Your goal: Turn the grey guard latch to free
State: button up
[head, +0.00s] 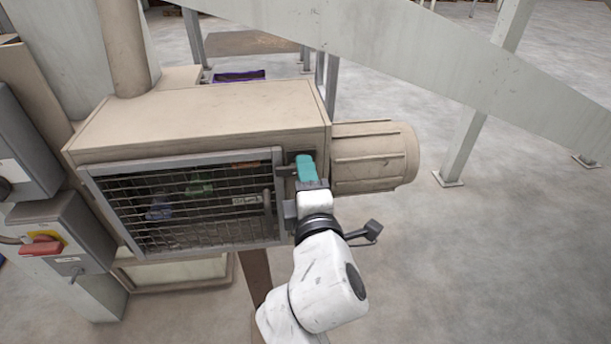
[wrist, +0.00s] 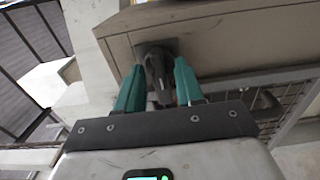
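The grey guard latch (wrist: 156,70) is on the beige housing wall, between my gripper's two teal fingers in the wrist view. My gripper (wrist: 160,72) is closed in around it, with a finger on each side; the dark latch fills the space near the fingertips. In the head view my gripper (head: 305,165) is at the front right corner of the housing, beside the mesh guard (head: 185,200), and it hides most of the latch. The mesh guard lies flat against the housing front.
The beige housing (head: 200,110) has a ribbed motor (head: 375,155) sticking out on its right, close to my gripper. A control box with a red switch (head: 42,247) stands at the left. A sloping grey beam (head: 400,50) crosses above.

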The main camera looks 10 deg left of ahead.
grip_shut()
jog(key=shift+f+m+b, duration=0.1)
jog(key=shift+m+b, duration=0.2)
jog(key=shift+m, duration=0.1)
jog(key=shift+f+m+b, duration=0.1)
jog(key=shift+m+b, duration=4.9)
jog(key=shift+m, duration=3.5)
jog(key=shift+o, duration=0.4)
grip_release()
jog(key=shift+s, duration=0.1)
